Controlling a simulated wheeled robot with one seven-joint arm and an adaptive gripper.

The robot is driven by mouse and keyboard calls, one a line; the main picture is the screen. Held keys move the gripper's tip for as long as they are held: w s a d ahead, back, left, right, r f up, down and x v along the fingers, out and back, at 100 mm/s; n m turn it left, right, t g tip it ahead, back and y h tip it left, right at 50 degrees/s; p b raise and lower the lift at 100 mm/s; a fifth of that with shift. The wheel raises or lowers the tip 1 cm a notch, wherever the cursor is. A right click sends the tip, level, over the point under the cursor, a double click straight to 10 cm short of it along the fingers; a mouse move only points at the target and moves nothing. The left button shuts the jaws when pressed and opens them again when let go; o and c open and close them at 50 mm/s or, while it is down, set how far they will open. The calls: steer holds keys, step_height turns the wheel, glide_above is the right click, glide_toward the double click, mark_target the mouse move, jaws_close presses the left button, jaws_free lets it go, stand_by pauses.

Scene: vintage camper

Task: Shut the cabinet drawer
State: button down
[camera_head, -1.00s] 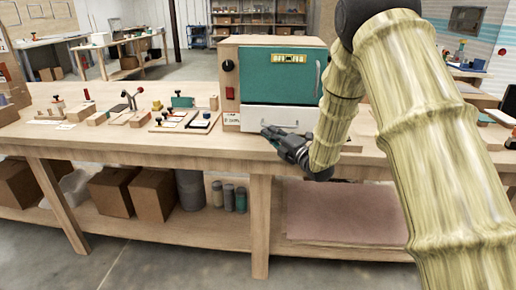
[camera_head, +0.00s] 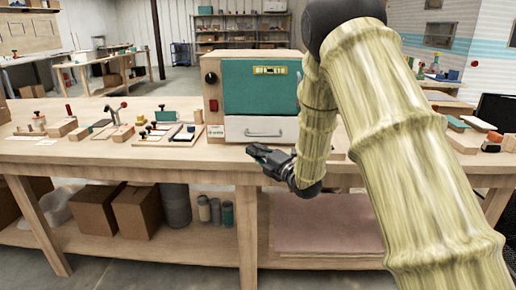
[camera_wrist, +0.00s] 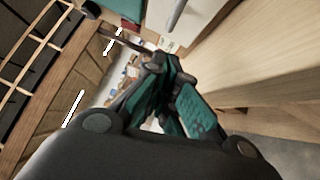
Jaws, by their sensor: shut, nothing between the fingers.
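The small wooden cabinet (camera_head: 212,95) stands on the workbench, with a teal door (camera_head: 258,93) above a white drawer (camera_head: 240,125). The drawer front has a grey bar handle (camera_head: 264,134) and looks close to flush with the cabinet; I cannot tell whether a small gap remains. My gripper (camera_head: 251,151) is shut and empty, just in front of and below the drawer front, near the bench's front edge. In the wrist view, my shut gripper (camera_wrist: 158,62) points toward the bench, and the drawer handle (camera_wrist: 177,14) shows at the top.
The wooden workbench (camera_head: 110,162) has clamps and blocks (camera_head: 65,127) and a tool board (camera_head: 168,135) left of the cabinet. Coloured blocks (camera_head: 482,124) lie at the right. Cardboard boxes (camera_head: 137,210) and canisters (camera_head: 216,212) sit on the lower shelf.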

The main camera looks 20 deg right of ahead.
steer(key=v, duration=0.9)
steer(key=shift+b, duration=0.3)
steer(key=s+f+m+g+h, duration=0.2)
steer(key=s+f+m, duration=0.15)
steer(key=f, duration=0.75)
steer(key=s+f+m+g+h, duration=0.25)
steer(key=f+m, duration=0.25)
steer(key=f, duration=0.5)
steer(key=s+a+f+m+g+h, duration=0.3)
steer(key=s+f+m+g, duration=0.35)
steer(key=s+f, duration=1)
steer(key=s+a+f+m+g, duration=0.25)
steer(key=s+f+m, duration=0.3)
steer(key=s, duration=0.75)
steer(key=s+a+f+m+g, duration=0.1)
steer(key=s+f+m+g, duration=0.5)
steer(key=s, duration=0.7)
step_height(320, 180, up, 11)
steer(key=n+t+h+p, duration=0.1)
steer(key=t+p, duration=0.1)
steer(key=p, duration=1)
steer(key=shift+s+d, duration=0.2)
steer(key=shift+d, duration=0.05)
steer(key=shift+r, duration=0.1)
